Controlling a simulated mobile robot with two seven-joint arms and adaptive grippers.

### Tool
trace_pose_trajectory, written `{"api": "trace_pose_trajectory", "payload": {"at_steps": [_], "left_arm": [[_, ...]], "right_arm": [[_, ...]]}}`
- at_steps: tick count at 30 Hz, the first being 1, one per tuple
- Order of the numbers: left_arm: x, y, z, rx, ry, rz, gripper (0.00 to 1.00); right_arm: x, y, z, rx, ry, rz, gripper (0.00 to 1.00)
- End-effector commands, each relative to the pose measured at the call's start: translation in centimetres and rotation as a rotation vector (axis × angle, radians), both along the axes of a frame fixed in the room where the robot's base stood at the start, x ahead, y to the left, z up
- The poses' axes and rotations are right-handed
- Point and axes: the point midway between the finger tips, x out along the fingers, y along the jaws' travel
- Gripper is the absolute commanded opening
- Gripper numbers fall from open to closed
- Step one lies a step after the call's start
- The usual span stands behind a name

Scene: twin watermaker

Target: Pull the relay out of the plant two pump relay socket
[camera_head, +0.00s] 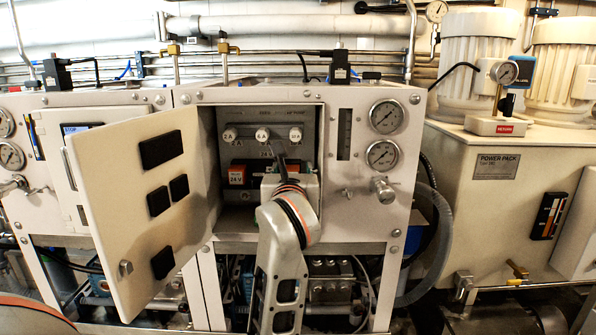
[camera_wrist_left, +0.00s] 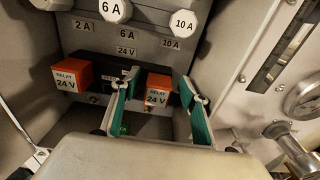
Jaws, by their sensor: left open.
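Two orange relays with white 24 V labels sit in a dark socket strip inside the open cabinet. The left relay (camera_wrist_left: 72,76) also shows in the head view (camera_head: 238,175). The right relay (camera_wrist_left: 158,83) stands between the two green-padded fingers of my left gripper (camera_wrist_left: 159,93), with a gap visible on each side. My left gripper (camera_head: 285,170) is open inside the cabinet; in the head view it hides most of the right relay. I cannot read which socket belongs to plant two. My right gripper is not in view.
The cabinet door (camera_head: 135,215) stands open to the left. Breaker knobs marked 2 A, 6 A (camera_wrist_left: 114,10) and 10 A (camera_wrist_left: 183,23) sit above the relays. The cabinet's right wall is close to my gripper; gauges (camera_head: 385,116) and a valve knob (camera_head: 384,190) lie beyond it.

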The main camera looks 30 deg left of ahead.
Motion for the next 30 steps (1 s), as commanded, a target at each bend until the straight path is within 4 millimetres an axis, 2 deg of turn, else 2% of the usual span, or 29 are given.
{"api": "trace_pose_trajectory", "payload": {"at_steps": [10,11,15,16,18,19,21,30], "left_arm": [[-0.08,0.22,-0.04,0.001,0.001,0.000,0.44],[-0.08,0.22,-0.04,0.001,0.001,0.000,0.42],[-0.07,0.21,-0.03,0.001,0.001,0.000,0.06],[-0.07,0.21,-0.04,0.001,0.001,0.000,0.02],[-0.07,0.21,-0.04,0.001,0.001,0.000,0.02],[-0.07,0.21,-0.03,0.001,0.001,0.000,0.17],[-0.07,0.21,-0.03,0.001,0.001,0.000,0.00],[-0.76,-0.24,0.00,0.001,0.000,0.000,0.00]], "right_arm": [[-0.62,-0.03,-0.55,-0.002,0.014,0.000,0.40],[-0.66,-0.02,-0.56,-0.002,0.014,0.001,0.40],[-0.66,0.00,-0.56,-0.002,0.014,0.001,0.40],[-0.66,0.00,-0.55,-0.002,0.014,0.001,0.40],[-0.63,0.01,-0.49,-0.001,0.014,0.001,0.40],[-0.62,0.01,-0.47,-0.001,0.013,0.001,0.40],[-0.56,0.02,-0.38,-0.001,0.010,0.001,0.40],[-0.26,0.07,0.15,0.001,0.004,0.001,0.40]]}}
